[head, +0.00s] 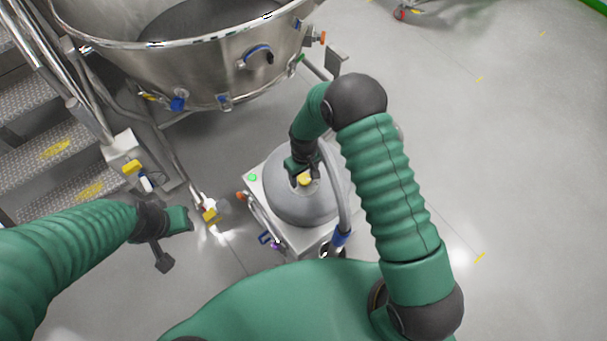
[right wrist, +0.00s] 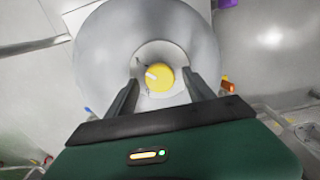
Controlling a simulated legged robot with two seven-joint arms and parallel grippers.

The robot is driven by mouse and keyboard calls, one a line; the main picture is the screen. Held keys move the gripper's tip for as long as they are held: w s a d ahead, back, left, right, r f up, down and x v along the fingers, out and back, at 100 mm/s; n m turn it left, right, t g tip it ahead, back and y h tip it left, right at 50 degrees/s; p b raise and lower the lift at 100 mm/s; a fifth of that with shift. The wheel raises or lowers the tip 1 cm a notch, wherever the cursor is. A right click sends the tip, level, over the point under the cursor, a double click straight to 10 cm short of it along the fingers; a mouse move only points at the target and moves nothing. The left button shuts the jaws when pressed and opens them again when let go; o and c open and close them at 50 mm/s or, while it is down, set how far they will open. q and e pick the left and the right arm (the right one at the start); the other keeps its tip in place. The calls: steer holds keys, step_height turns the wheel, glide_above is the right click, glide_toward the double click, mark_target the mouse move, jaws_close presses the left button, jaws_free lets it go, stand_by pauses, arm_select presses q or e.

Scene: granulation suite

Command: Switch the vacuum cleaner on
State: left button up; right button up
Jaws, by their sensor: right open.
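The vacuum cleaner (head: 283,212) stands on the floor in front of me, with a grey domed top and a pale square base. A yellow round knob (right wrist: 159,77) with a white mark sits in a pale recess on the dome; it also shows in the head view (head: 304,179). My right gripper (right wrist: 163,80) is open above the dome, its fingers on either side of the knob. I cannot tell whether they touch it. My left gripper (head: 188,219) is off to the left, away from the vacuum cleaner; its jaw state is unclear.
A large steel vessel (head: 200,75) with blue and orange fittings stands behind the vacuum cleaner. Metal steps (head: 45,150) with yellow marks are at the left. A hose (head: 338,195) rises beside the dome, near my right arm. The floor at right is clear.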

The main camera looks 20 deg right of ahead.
mark_target(304, 178)
step_height(304, 178, up, 17)
steer(key=p, duration=0.1)
steer(key=shift+f, duration=0.15)
stand_by(0.4)
